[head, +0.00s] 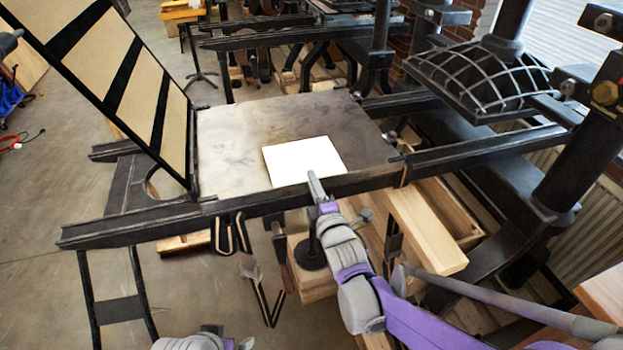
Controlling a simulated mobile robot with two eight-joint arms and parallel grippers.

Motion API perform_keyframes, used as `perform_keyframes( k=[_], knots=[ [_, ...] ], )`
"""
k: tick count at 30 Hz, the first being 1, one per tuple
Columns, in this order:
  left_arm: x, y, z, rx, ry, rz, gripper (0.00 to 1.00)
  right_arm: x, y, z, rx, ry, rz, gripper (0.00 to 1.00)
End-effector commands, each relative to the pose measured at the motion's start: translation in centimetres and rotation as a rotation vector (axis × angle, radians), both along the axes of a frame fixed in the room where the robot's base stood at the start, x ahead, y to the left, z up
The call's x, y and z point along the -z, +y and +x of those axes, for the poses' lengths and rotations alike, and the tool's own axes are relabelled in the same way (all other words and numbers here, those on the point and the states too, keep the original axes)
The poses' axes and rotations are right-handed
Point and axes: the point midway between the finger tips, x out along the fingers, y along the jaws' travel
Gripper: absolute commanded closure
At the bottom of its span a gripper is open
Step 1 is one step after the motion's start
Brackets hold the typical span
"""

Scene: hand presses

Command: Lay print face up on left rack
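A white rectangular sheet (303,158), likely the print, lies flat on the grey metal press bed (232,130). Its visible face looks blank. My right gripper (315,185) is at the sheet's near edge, by the bed's front rail. Its fingers line up with the view, so their gap is hidden. I cannot tell whether they touch or pinch the sheet. Grey and purple parts of my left arm show at the bottom edge, but no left fingers are visible. I cannot make out a left rack in this view.
A hinged frame (115,75) with tan panels and black bars stands tilted up at the bed's left. The black front rail (270,199) runs along the bed. A ribbed black press head (480,75) hangs at right. Wooden beams (425,230) lie beneath. Floor at left is open.

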Motion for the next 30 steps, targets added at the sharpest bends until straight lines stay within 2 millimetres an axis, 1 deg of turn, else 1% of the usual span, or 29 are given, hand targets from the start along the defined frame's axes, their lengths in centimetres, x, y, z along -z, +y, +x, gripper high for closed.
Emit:
perform_keyframes(
  k=[4, 13, 14, 21, 22, 30],
  knots=[
    [-0.11, 0.0, 0.02, 0.0, 0.0, 0.0, 0.0, -0.02, 0.27, 0.75, 0.0, 0.0, 0.0, 0.76],
    [-0.1, 0.0, 0.01, 0.0, 0.0, 0.0, 0.0, 0.0, 0.31, 0.91, 0.0, 0.0, 0.0, 0.76],
    [-0.1, 0.0, 0.01, 0.0, 0.0, 0.0, 0.0, 0.0, 0.3, 0.9, 0.0, 0.0, 0.0, 0.77],
    [-0.1, 0.0, 0.01, 0.0, 0.0, 0.0, 0.0, 0.0, 0.3, 0.89, 0.0, 0.0, 0.0, 0.99],
    [-0.1, 0.0, 0.01, 0.0, 0.0, 0.0, 0.0, 0.0, 0.3, 0.89, 0.0, 0.0, 0.0, 1.0],
    [-0.32, 0.0, 0.03, 0.0, -0.001, 0.0, 0.0, -0.24, 0.29, 0.89, 0.0, 0.0, 0.0, 1.0]
  ],
)
